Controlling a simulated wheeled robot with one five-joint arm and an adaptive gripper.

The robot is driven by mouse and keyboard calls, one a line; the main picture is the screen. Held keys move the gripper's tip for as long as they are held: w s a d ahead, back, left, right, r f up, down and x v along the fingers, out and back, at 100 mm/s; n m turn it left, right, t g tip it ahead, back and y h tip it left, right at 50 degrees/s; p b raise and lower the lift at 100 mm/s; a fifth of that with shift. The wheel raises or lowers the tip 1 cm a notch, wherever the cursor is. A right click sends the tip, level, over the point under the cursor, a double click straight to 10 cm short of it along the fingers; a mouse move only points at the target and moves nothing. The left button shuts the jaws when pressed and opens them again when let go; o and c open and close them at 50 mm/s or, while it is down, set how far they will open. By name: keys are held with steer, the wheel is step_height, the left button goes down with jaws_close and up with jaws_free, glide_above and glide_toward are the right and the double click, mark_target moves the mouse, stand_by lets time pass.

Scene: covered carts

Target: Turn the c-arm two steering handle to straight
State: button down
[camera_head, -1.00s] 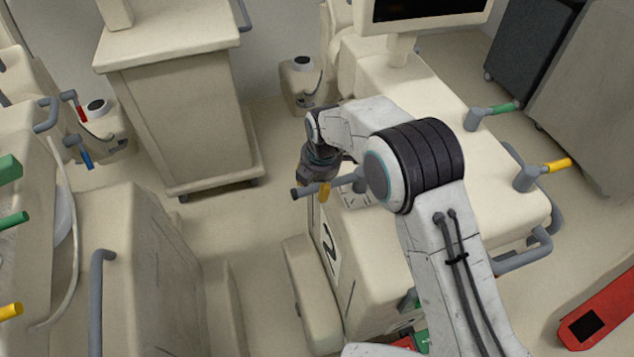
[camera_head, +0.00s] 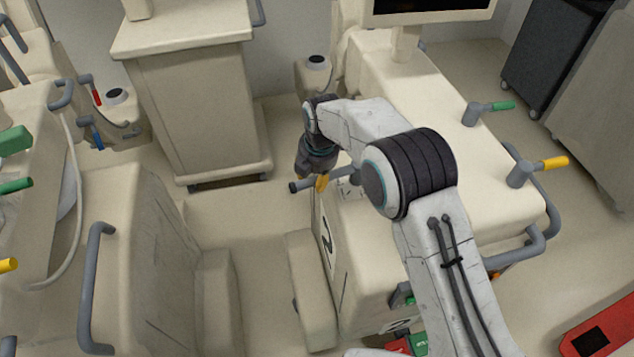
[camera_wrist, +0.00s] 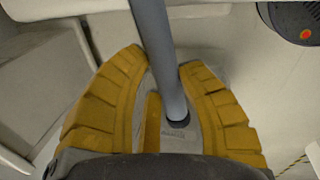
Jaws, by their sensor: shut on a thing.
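The c-arm two cart body (camera_head: 365,260) stands at the centre right, with a "2" label (camera_head: 326,236) on its side. Its grey steering handle (camera_head: 303,185) sticks out to the left above the label, dark at its free end. My gripper (camera_head: 322,183) is shut on this handle from above. In the wrist view, the grey bar of the steering handle (camera_wrist: 157,45) runs between the yellow fingers of my gripper (camera_wrist: 170,95). My arm hides the handle's right end and part of the cart top.
A green-tipped lever (camera_head: 490,108) and a yellow-tipped lever (camera_head: 540,168) stand on the cart's far side. Another cart with a grey rail (camera_head: 90,290) is at the left. A covered cabinet (camera_head: 200,110) stands behind. A red object (camera_head: 600,325) is at lower right.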

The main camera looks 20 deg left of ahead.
steer(key=shift+s+d+f, duration=0.15)
steer(key=c, duration=0.8)
jaws_free()
steer(key=r, duration=0.4)
steer(key=s+d+r, duration=0.1)
steer(key=r, duration=0.7)
steer(key=shift+s+d, duration=0.25)
steer(key=shift+s, duration=0.05)
steer(key=shift+o, duration=0.3)
